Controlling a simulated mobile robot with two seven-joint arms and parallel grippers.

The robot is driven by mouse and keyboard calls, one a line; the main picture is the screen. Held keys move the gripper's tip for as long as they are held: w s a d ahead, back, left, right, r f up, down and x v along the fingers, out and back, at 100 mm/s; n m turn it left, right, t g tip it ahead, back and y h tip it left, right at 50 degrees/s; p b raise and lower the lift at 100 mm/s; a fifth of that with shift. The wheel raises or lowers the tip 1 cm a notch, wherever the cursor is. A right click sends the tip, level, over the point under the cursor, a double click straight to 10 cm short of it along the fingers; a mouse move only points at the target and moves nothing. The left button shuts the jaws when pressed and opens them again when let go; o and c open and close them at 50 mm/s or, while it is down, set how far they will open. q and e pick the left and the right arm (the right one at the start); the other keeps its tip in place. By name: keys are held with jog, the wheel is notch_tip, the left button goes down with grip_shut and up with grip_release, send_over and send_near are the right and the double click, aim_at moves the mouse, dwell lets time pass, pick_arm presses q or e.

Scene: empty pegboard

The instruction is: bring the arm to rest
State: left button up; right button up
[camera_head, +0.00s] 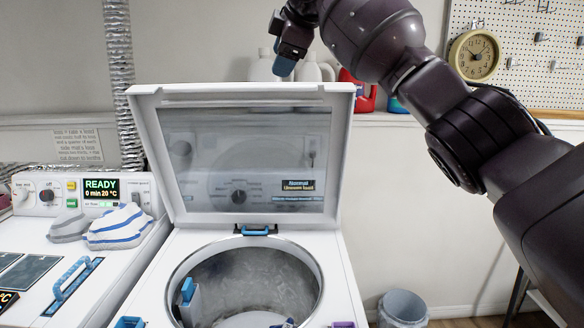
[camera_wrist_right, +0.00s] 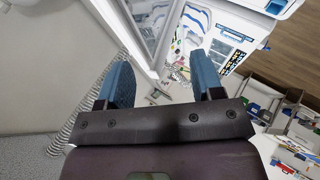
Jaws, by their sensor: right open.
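My right arm (camera_head: 440,110) comes in from the right edge in the head view and reaches up across the top of the picture. Its gripper (camera_head: 284,62) hangs high, above the raised lid of the washer, with blue fingertips pointing down. In the right wrist view the two blue fingers of the gripper (camera_wrist_right: 165,75) stand wide apart with nothing between them. My left gripper is not in view.
The top-loading washer's lid (camera_head: 345,150) stands open above its round drum (camera_head: 255,275). A control-panel machine (camera_head: 85,190) with folded striped cloths (camera_head: 118,226) stands left. White jugs (camera_head: 313,68) and a red bottle (camera_head: 360,92) are behind the lid. A bin (camera_head: 402,308) stands right.

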jog(key=a+r+m+t+y, duration=0.35)
jog(key=r+t, duration=0.25)
jog(key=r, duration=0.3)
jog(key=d+f+m+t+y, duration=0.1)
jog(key=d+f+m+t, duration=0.15)
jog(key=f, duration=0.65)
jog(key=d+f+m+t+y, duration=0.15)
jog(key=d+f, duration=0.25)
jog(key=f, duration=0.5)
jog(key=s+d+f+m+t+h, duration=0.15)
jog(key=s+d+f+m, duration=0.35)
jog(key=f, duration=0.7)
jog(key=s+d+f+m+h, duration=0.1)
jog(key=s+d+f+h, duration=0.2)
jog(key=d+f, duration=0.65)
jog(key=s+d+f+m+g+h, duration=0.1)
jog(key=s+d+f, duration=0.3)
jog(key=s+f, duration=0.7)
jog(key=s+d+f+m+g+h, duration=0.2)
jog(key=s+d+f+g+h, duration=0.1)
jog(key=s+f, duration=0.8)
jog(key=s+d+f+m+g+h, duration=0.2)
jog(key=s+d+f, duration=0.3)
jog(key=s+f, duration=0.7)
notch_tip(320, 180, down, 4)
jog(key=shift+r+g, duration=0.1)
jog(key=shift+g, duration=0.35)
jog(key=shift+h, duration=0.25)
